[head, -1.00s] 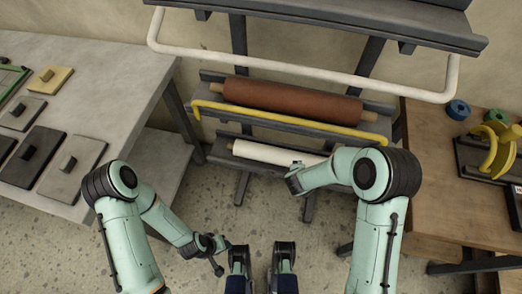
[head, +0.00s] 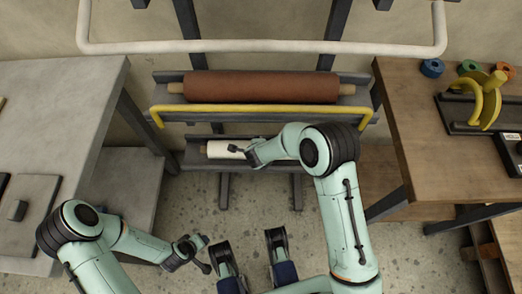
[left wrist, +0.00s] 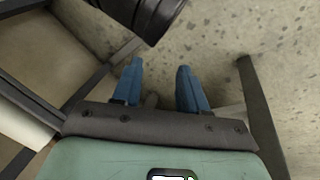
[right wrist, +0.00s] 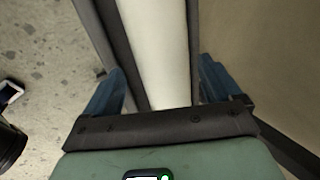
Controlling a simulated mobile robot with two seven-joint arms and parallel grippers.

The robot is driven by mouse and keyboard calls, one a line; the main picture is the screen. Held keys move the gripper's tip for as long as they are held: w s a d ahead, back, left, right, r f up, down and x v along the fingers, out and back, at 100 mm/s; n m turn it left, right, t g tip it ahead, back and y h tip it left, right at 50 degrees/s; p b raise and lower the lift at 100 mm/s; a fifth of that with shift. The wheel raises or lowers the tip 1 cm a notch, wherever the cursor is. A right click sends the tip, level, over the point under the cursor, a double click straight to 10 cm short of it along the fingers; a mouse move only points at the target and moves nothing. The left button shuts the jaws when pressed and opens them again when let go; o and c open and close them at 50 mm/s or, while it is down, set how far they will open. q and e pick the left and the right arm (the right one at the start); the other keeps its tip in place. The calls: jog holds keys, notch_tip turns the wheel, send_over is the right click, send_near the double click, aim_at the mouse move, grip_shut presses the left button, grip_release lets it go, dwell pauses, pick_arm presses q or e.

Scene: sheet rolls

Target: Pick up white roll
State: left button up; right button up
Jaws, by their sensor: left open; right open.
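The white roll (head: 222,150) lies in the lowest tray of the dark rack, with its left end showing in the head view. My right forearm and wrist hide the rest. In the right wrist view the white roll (right wrist: 155,50) runs between the spread blue fingers of my right gripper (right wrist: 160,68), which is open. I cannot tell whether the fingers touch it. My left gripper (head: 206,260) is low, in front of the rack and away from the roll. The left wrist view shows its blue fingers (left wrist: 160,70) apart with nothing between them.
A brown roll (head: 262,87) lies in the tray above, behind a yellow bar (head: 265,109). A white bar (head: 260,46) crosses higher up. A grey table (head: 60,110) stands left and a wooden table (head: 430,150) right, with a yellow-handled tool (head: 487,100).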

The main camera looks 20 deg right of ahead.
jog(key=b+x, duration=0.1)
jog(key=x, duration=0.3)
jog(key=shift+d, duration=0.15)
jog(key=shift+w+f+b, duration=0.2)
jog(key=shift+f+b, duration=0.1)
jog(key=shift+b, duration=0.05)
pick_arm(q)
jog(key=f, duration=0.2)
jog(key=s+a+f, duration=0.1)
jog(key=shift+g, duration=0.3)
pick_arm(e)
jog(key=shift+r, duration=0.1)
jog(key=c, duration=1.5)
jog(key=shift+r, duration=0.1)
pick_arm(q)
jog(key=shift+w+r, duration=0.1)
